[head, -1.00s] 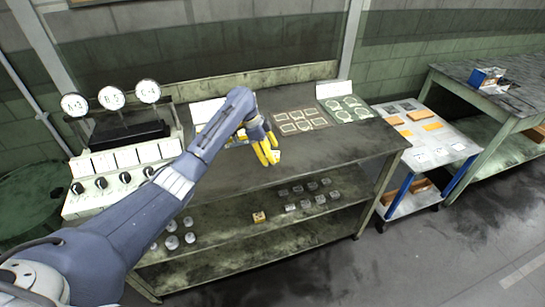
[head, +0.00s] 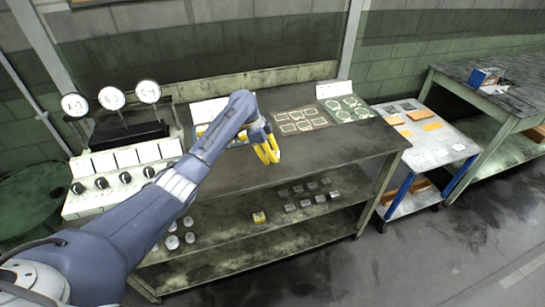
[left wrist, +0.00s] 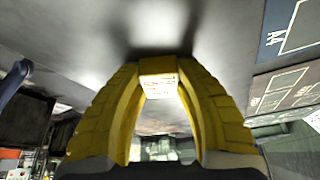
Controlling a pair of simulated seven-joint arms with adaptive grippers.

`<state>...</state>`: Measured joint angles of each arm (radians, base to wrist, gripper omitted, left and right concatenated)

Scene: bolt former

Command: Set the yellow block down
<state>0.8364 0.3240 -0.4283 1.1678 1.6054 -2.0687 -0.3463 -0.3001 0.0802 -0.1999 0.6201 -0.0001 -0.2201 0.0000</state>
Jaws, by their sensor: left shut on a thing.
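My left gripper (head: 270,152) is over the middle of the workbench top (head: 300,165), close to its surface. I cannot tell whether the block touches the bench. In the head view the block is not distinct from the yellow fingers. My right gripper is not in view.
Outlined mats (head: 298,121) and (head: 346,108) lie behind and right of the gripper. Left stands a panel of knobs (head: 125,177) with round dials (head: 112,97). The shelf below holds a small yellow piece (head: 259,217) and several grey pieces. Bench right of the gripper is clear.

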